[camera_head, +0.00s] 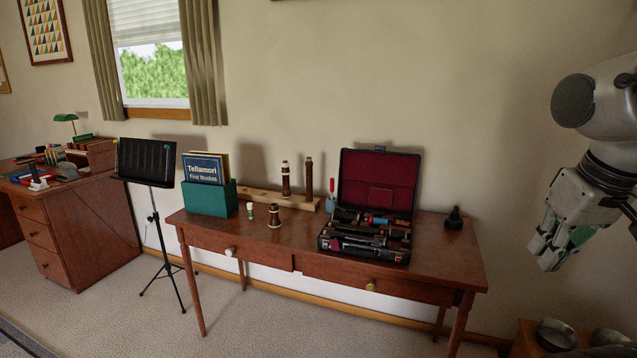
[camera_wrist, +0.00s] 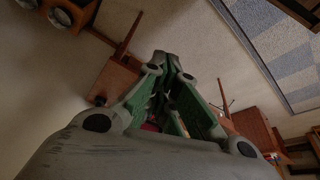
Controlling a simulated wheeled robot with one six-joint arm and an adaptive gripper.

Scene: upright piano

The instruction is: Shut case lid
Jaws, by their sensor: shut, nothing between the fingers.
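The instrument case (camera_head: 365,240) stands on the wooden table, right of its middle. Its lid (camera_head: 379,185) is open and stands upright at the back, with a dark red lining. The case body holds several dark instrument parts. My gripper (camera_head: 547,264) hangs in the air to the right of the table, well apart from the case. In the wrist view its green-padded fingers (camera_wrist: 174,68) come together at the tips and hold nothing. The case is mostly hidden in the wrist view, with perhaps a bit of red between the fingers.
The table (camera_head: 300,232) also bears a green box of books (camera_head: 209,197), two upright instrument joints on a wooden stand (camera_head: 262,195), small loose pieces, and a dark object (camera_head: 454,217) right of the case. A music stand (camera_head: 148,165) stands left. Metal bowls (camera_head: 556,335) sit at the lower right.

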